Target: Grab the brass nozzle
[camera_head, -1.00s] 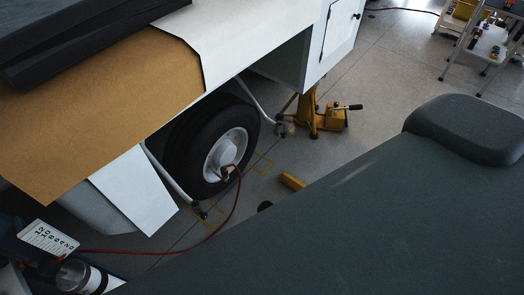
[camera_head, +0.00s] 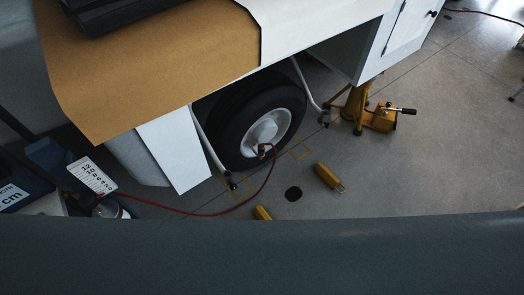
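A small brass nozzle (camera_head: 263,149) is at the hub of the black helicopter wheel (camera_head: 243,138), at the end of a red hose (camera_head: 236,209). It looks in contact with the wheel, but it is too small to tell how it is attached. The hose hangs from it to the floor and runs left to a box with a gauge card (camera_head: 93,177). Neither of my grippers shows in the head view. A large dark grey-green surface, which may be part of my body, fills the bottom of the picture.
A white and tan fuselage (camera_head: 160,60) overhangs the wheel. A yellow jack (camera_head: 372,115) stands to its right. Two yellow chocks lie on the floor, one whole (camera_head: 327,177) and one partly hidden (camera_head: 262,213).

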